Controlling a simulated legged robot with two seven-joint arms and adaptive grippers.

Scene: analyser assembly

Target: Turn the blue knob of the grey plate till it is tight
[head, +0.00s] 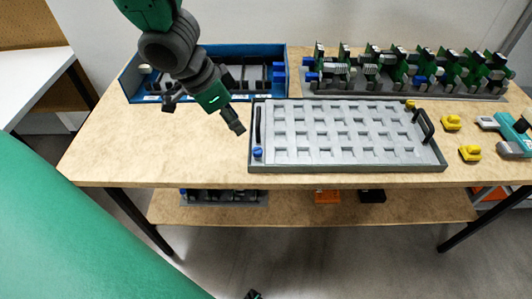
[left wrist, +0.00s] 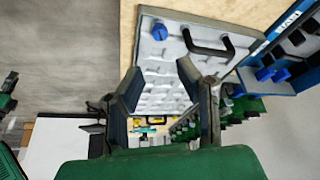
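The grey plate (head: 345,163) lies on the table, a dark tray edge around it and a black handle at each end. Its blue knob (head: 258,152) is at the near left corner; the left wrist view also shows the knob (left wrist: 159,31). My left gripper (head: 203,116) is open and empty, left of the plate and beyond the knob. In the left wrist view, its spread fingers (left wrist: 160,72) overlap the plate, with the knob above the fingertips in the picture. Only a small dark piece (head: 254,294) at the bottom edge may be my right gripper.
A blue bin (head: 135,83) stands behind my left gripper. A rack of green boards (head: 400,70) is behind the plate. A yellow knob (head: 410,104) sits on the plate's far right corner; loose yellow knobs (head: 470,153) lie at right. The table's front left is bare.

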